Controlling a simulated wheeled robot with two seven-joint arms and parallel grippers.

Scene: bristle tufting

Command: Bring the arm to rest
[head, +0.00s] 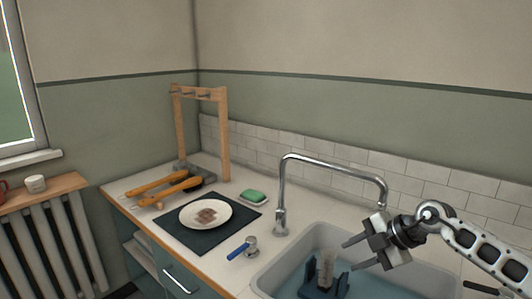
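My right gripper (352,255) hangs over the sink, its arm coming in from the right. Its two fingers point left and stand apart, with nothing visible between them. Below and left of it, a blue holder (318,291) stands in the sink with a pale bristly piece (325,268) upright in it. The gripper looks apart from this piece, though the depth between them is hard to judge. My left gripper is not in view.
A curved tap (283,200) rises behind the sink (262,279). On the counter are a plate (230,216) with a brown stain on a dark mat (178,230), a blue-handled tool (238,251), a green soap (253,196), orange-handled tools (178,190) and a wooden rack (222,140).

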